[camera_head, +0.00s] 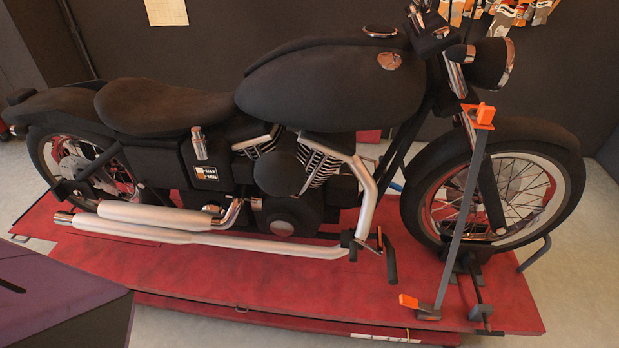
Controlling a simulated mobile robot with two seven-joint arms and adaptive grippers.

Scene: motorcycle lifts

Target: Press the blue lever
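No plainly blue lever stands out in the head view. A small blue piece (397,186) shows behind the motorcycle's front frame, mostly hidden by it. A bent blue-grey bar (536,254) sticks out beside the front wheel at the lift's right end. I cannot tell whether either is the blue lever. The black motorcycle (334,88) stands upright on a low red lift platform (215,272). Neither of my grippers is in view.
A grey strap or bar (463,215) with orange ends runs from the front fork to the platform. A dark purple-topped block (60,295) fills the lower left corner. Pale floor (585,290) is clear at the right. A dark wall with hanging tools (515,12) stands behind.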

